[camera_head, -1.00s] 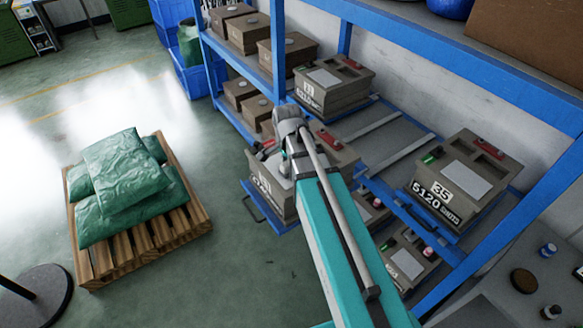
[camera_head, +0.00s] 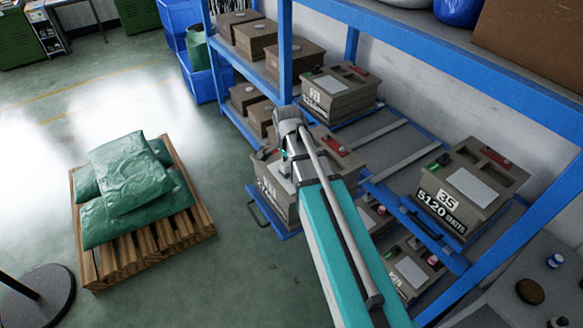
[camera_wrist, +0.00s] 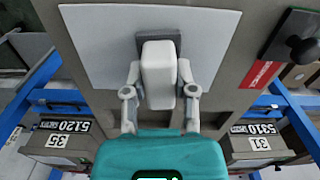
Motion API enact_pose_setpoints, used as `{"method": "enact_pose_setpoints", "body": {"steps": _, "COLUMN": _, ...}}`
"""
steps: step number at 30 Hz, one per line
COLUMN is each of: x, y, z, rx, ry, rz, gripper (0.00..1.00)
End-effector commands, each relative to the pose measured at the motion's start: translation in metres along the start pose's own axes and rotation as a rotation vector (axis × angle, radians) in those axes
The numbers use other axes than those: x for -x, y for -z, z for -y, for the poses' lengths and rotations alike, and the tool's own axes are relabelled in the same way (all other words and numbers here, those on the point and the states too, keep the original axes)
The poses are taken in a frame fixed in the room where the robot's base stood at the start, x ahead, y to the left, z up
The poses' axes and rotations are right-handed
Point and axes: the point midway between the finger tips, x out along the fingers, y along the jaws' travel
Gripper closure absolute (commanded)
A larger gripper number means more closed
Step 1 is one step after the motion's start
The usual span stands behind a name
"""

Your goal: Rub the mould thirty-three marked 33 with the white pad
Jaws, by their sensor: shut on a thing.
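A brown mould (camera_head: 277,208) sits on a pulled-out blue tray at the front of the rack. Its front label looks like 33, partly hidden by my arm. In the wrist view its top carries a pale grey plate (camera_wrist: 95,45). My gripper (camera_wrist: 160,90) is shut on the white pad (camera_wrist: 158,72), a pale block with a dark square patch behind it. The pad is over the plate. I cannot tell for certain whether it touches. In the head view my gripper (camera_head: 287,172) is over this mould, mostly hidden by my arm.
Mould 35 (camera_head: 470,188) stands on the shelf to the right, and mould 31 (camera_head: 338,90) stands behind. A blue rack upright (camera_head: 285,60) is close to my arm. A pallet (camera_head: 150,250) with green sacks stands on the floor at left, with open floor between.

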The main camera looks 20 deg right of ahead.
Motion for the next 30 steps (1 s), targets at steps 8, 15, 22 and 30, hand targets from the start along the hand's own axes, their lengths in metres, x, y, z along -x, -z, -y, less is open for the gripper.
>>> {"method": "enact_pose_setpoints", "body": {"steps": 8, "x": -0.001, "y": 0.001, "z": 0.007, "rx": 0.0, "ry": 0.004, "rz": 0.0, "gripper": 1.0}}
{"method": "enact_pose_setpoints", "body": {"steps": 15, "x": -0.002, "y": 0.001, "z": 0.008, "rx": 0.0, "ry": 0.005, "rz": 0.0, "gripper": 1.0}}
{"method": "enact_pose_setpoints", "body": {"steps": 22, "x": -0.001, "y": 0.003, "z": 0.018, "rx": 0.0, "ry": 0.005, "rz": -0.001, "gripper": 1.0}}
{"method": "enact_pose_setpoints", "body": {"steps": 30, "x": 0.0, "y": 0.004, "z": 0.035, "rx": -0.001, "ry": 0.004, "rz": 0.0, "gripper": 1.0}}
